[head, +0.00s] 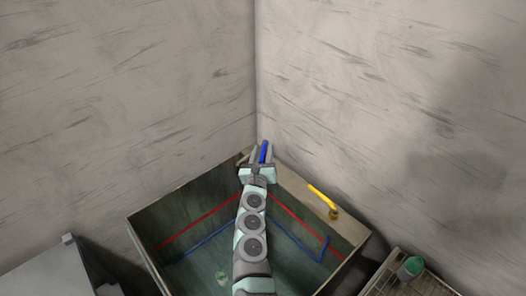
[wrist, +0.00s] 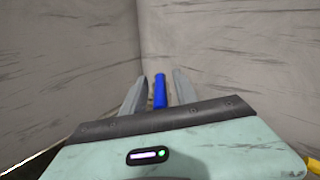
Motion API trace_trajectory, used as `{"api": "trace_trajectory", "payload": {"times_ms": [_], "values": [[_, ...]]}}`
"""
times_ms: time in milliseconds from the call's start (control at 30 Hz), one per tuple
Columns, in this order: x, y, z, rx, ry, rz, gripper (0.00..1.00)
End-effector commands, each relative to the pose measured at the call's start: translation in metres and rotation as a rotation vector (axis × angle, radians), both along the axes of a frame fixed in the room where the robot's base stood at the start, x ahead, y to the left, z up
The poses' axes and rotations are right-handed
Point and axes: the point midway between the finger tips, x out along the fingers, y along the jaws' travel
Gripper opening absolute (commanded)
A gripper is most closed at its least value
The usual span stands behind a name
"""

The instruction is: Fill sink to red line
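The sink (head: 150,213) is a dark, square basin below me, in front of the wall corner. A red line (head: 205,219) runs around its inner walls, with a blue line (head: 205,243) lower down. I cannot tell if there is water in it. A blue handle (head: 263,152) stands at the sink's back corner, and a yellow handle (head: 322,196) lies along the right rim. My gripper (head: 257,156) is at the back corner. In the wrist view its fingers (wrist: 159,88) are apart, with the blue handle (wrist: 160,92) between them and gaps on both sides.
A small greenish object (head: 221,276) is inside the sink, partly beside my arm. A rack (head: 398,284) with a green-topped item (head: 411,267) stands at the lower right. A grey counter (head: 45,272) is at the lower left. Two walls meet close behind my gripper.

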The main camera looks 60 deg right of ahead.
Motion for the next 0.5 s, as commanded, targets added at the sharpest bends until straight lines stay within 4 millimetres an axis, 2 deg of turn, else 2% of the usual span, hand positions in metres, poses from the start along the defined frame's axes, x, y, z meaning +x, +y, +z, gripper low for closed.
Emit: {"api": "trace_trajectory", "payload": {"times_ms": [167, 500], "values": [[-0.006, 0.015, 0.002, 0.001, -0.004, -0.001, 0.35], [-0.021, 0.063, 0.001, 0.003, -0.003, 0.001, 0.35]]}}
